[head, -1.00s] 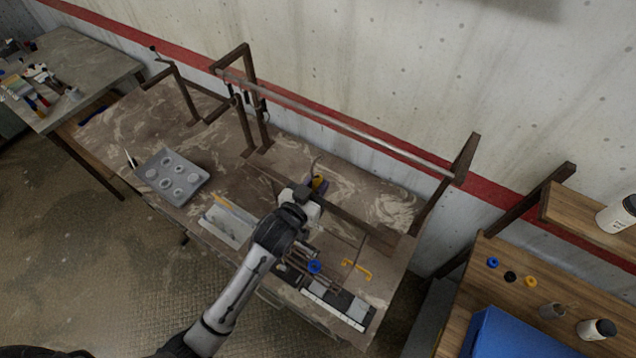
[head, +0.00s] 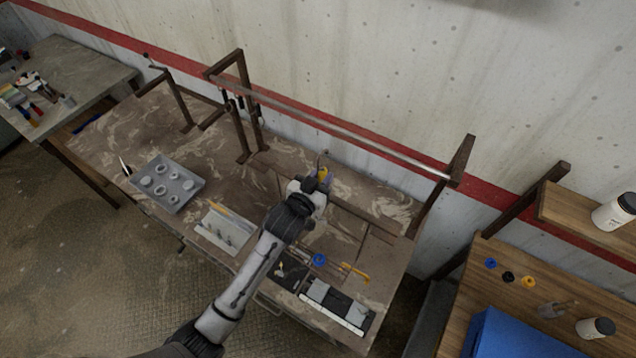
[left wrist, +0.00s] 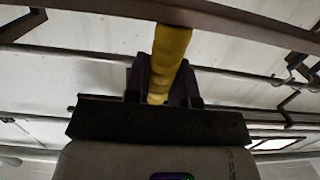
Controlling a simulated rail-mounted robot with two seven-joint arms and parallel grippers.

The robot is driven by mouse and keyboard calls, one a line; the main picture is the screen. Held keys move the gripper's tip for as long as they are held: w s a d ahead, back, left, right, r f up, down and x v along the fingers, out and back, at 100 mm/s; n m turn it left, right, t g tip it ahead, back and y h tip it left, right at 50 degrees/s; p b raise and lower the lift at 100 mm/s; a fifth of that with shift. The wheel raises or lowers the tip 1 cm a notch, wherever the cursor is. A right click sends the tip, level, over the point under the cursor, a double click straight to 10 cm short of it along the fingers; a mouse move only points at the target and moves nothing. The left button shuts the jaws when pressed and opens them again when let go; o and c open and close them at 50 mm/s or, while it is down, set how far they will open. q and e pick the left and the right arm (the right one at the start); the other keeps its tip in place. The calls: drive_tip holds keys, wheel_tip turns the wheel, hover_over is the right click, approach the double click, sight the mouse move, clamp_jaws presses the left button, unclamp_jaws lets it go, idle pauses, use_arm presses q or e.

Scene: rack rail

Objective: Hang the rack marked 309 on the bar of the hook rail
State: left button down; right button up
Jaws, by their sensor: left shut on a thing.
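The hook rail's pale metal bar (head: 340,131) runs from a brown frame at the left to a brown post at the right, along the wall above the bench. My left gripper (head: 318,183) is over the middle of the bench, in front of and below the bar. It is shut on a yellow grip (head: 323,174) with a thin curved hook above it. In the left wrist view the yellow grip (left wrist: 168,62) stands between the dark fingers (left wrist: 165,85). No 309 marking is legible, and my arm hides part of the held thing. My right gripper is not in view.
Dark hooks or tools (head: 240,103) hang near the bar's left end. The bench holds a grey tray with round parts (head: 190,187), a pale tray (head: 207,232), a blue ring (head: 319,260), a yellow piece (head: 355,272) and dark boxes. A wooden shelf unit (head: 600,255) stands right.

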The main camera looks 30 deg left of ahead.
use_arm(q)
drive_tip(key=w+b, duration=0.3)
drive_tip(key=w, duration=0.3)
drive_tip(key=shift+d, duration=0.2)
idle(0.4)
drive_tip(key=shift+r, duration=0.1)
drive_tip(key=shift+w+r, duration=0.1)
drive_tip(key=shift+w+r, duration=0.25)
drive_tip(key=shift+w, duration=0.05)
idle(0.6)
